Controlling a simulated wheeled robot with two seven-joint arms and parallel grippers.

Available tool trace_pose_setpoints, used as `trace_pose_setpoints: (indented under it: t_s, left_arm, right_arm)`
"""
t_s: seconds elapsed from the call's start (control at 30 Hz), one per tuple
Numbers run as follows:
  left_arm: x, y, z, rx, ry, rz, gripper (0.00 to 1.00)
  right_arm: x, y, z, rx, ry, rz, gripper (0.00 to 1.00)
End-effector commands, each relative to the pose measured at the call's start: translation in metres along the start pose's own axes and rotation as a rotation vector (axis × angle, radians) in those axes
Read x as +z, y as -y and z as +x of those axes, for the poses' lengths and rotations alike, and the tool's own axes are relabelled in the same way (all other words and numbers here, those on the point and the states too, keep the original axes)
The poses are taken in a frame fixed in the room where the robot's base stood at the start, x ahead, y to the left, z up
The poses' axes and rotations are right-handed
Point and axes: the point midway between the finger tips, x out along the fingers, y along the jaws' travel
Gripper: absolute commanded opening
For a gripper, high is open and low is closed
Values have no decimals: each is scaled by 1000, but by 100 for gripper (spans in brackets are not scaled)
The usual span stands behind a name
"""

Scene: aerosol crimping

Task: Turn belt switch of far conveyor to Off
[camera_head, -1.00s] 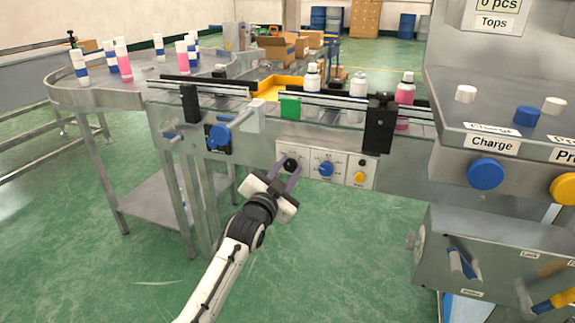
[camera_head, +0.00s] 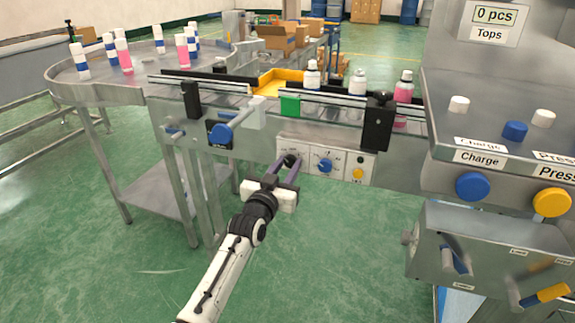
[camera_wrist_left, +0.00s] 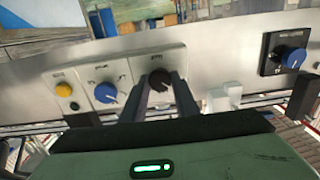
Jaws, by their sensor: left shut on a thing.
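The black belt switch knob (camera_head: 290,160) sits on the leftmost white plate of the control panel on the conveyor's side. It also shows in the left wrist view (camera_wrist_left: 159,78). My left gripper (camera_head: 289,167) reaches up to it from below, with its two dark fingers (camera_wrist_left: 160,88) on either side of the knob, shut on it. The fingers partly hide the knob and its plate. The knob's pointer and the label's lettering are too small or covered to read. My right gripper is in neither view.
Beside it on the panel are a blue knob (camera_head: 325,165) and a yellow knob (camera_head: 358,174). A larger blue knob (camera_head: 221,133) sits further left. Bottles stand on the belt above. The charge station (camera_head: 480,120) is at right. Open floor lies below the panel.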

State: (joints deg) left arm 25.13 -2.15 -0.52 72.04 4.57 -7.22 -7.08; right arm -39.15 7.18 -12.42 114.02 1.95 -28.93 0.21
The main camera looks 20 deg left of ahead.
Motion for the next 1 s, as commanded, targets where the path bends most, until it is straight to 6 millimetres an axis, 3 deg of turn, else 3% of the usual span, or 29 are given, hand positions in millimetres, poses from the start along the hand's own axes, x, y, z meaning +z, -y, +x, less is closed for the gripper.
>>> trace_pose_setpoints:
  t_s: [0.37, 0.4, 0.5, 0.83, 1.0]
  left_arm:
    - [2, 0, 0, 0, 3, -10, 5]
    - [2, 0, 0, 0, 3, -10, 32]
    - [2, 0, 0, 0, 3, -8, 46]
    - [1, 0, -3, 0, 2, -6, 46]
    - [0, 0, -22, 0, 1, -6, 46]
  right_arm:
    - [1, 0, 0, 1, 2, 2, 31]
    - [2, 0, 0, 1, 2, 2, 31]
    - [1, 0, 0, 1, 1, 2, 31]
    - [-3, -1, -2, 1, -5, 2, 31]
    - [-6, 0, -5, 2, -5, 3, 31]
